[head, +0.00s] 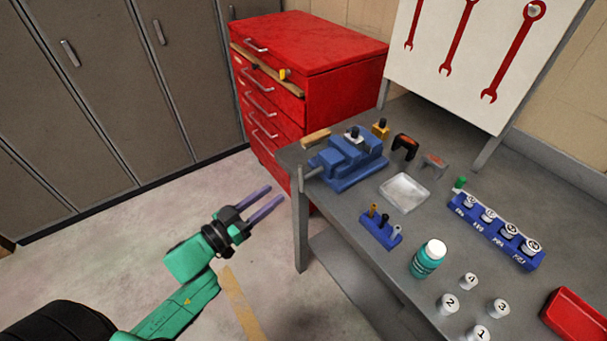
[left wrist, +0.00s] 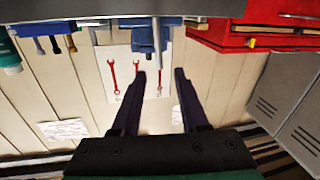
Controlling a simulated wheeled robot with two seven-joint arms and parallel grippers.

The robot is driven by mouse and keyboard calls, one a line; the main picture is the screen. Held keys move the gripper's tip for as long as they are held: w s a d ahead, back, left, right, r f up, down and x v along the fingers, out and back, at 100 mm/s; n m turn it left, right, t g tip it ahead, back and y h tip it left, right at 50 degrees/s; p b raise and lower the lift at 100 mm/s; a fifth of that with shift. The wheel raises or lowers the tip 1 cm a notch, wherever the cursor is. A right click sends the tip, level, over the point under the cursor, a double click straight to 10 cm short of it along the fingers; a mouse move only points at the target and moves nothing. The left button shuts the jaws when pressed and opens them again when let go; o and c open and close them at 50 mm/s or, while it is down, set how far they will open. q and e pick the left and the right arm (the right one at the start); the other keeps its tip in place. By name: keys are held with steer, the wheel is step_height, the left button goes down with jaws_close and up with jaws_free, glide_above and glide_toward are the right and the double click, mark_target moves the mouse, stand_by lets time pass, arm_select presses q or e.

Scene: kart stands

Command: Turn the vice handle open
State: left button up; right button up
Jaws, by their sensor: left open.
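The blue vice (head: 345,168) sits at the left end of the grey workbench. Its handle, a thin grey bar (head: 301,179), stands roughly upright at the vice's left end, by the bench edge. My left gripper (head: 275,195) is open and empty, left of the handle and apart from it, over the floor beside the bench. In the left wrist view the vice (left wrist: 147,36) appears upside down, with the handle bar (left wrist: 156,44) beyond the gap between my open fingers (left wrist: 160,74). My right gripper is not in view.
A red drawer cabinet (head: 345,85) stands behind the bench's left end. On the workbench (head: 345,225) are a clear tray (head: 404,193), a blue tool holder (head: 380,230), a teal bottle (head: 427,260), a blue rack (head: 495,231) and numbered white pieces. Floor left of the bench is free.

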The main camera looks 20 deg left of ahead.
mark_target(301, 177)
arm_select(q)
steer(key=p+x, duration=0.1)
steer(key=x, duration=1)
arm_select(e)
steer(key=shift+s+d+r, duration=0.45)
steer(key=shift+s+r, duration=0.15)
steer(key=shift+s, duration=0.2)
arm_select(q)
steer(key=shift+s, duration=0.1)
jaws_close()
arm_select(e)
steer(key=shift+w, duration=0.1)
